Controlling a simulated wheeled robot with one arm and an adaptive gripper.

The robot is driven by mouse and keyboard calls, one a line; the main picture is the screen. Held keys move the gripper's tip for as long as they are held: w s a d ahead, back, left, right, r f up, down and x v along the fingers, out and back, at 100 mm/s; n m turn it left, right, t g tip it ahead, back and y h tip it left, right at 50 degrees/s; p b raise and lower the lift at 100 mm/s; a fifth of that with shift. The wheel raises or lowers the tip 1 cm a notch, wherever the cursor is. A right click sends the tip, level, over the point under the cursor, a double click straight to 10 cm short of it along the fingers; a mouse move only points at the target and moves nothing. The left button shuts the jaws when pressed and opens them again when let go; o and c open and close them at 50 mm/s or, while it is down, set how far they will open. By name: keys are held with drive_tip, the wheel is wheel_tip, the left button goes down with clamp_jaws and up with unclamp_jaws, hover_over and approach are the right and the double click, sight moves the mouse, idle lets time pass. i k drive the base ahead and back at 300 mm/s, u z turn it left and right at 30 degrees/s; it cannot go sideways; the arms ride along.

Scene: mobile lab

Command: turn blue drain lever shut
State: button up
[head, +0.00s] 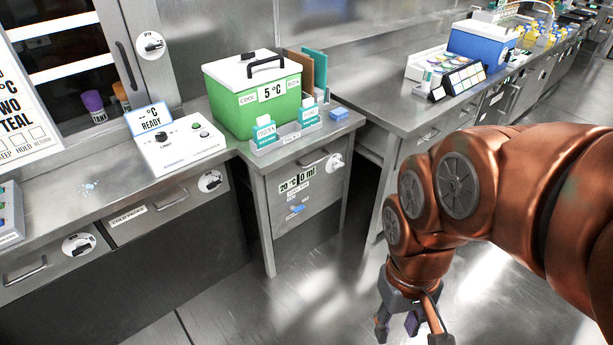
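A small blue lever (297,209) is on the grey front of the cabinet under the green cooler, below a display reading 20 °C and 0 ml. It looks roughly level, slightly tilted, but is too small to tell its exact setting. My gripper (398,329) hangs at the bottom edge of the head view, pointing down, to the right of and below the lever in the picture. It is well apart from the lever. Its fingers look spread with nothing between them, and their tips are partly cut off by the frame edge.
A green cooler (258,105) reading 5 °C stands on the counter above the lever. A white control box (182,150) is left of it. The cabinet (330,215) has a drawer handle above the display. A steel bench (400,112) stands right. Floor before the cabinet is clear.

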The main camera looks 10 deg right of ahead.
sight(296, 209)
drive_tip(key=u, duration=0.4)
drive_tip(key=k, duration=0.55)
drive_tip(key=u, duration=0.75)
drive_tip(key=i, duration=1)
drive_tip(key=z, duration=0.6)
